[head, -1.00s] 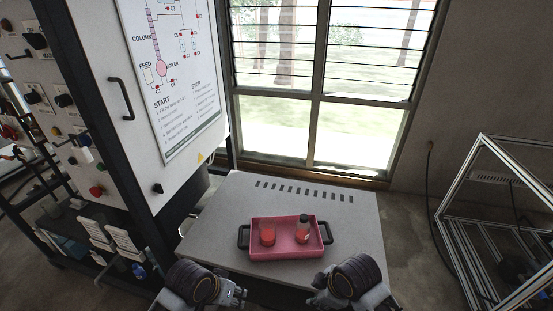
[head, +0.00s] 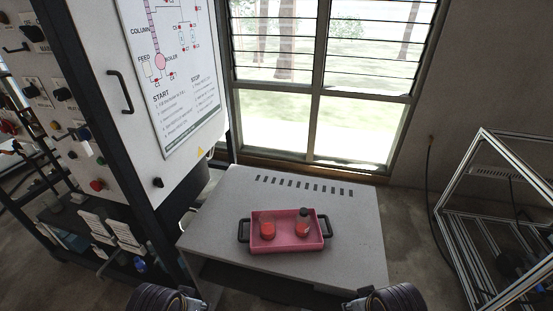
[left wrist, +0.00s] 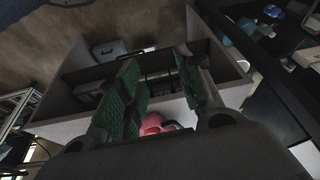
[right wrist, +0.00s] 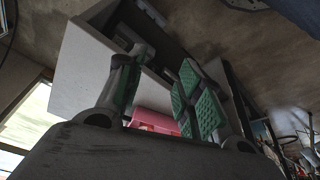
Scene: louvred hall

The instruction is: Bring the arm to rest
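A pink tray (head: 287,246) with dark handles at its two ends rests on the grey table. In it stand a container of red liquid (head: 267,229) and a second one with a dark cap (head: 303,222). My two arms show only as wrist parts at the bottom edge of the head view. My left gripper (left wrist: 160,95) is open and empty, its green pads apart. My right gripper (right wrist: 155,95) is also open and empty, with green pads apart. Both are clear of the tray, parts of which show pink in the wrist views.
The grey table (head: 220,215) has free room around the tray. A tall cabinet with a printed diagram panel (head: 178,70) stands at left. A metal frame (head: 480,200) stands at right. A louvred window (head: 320,90) is behind.

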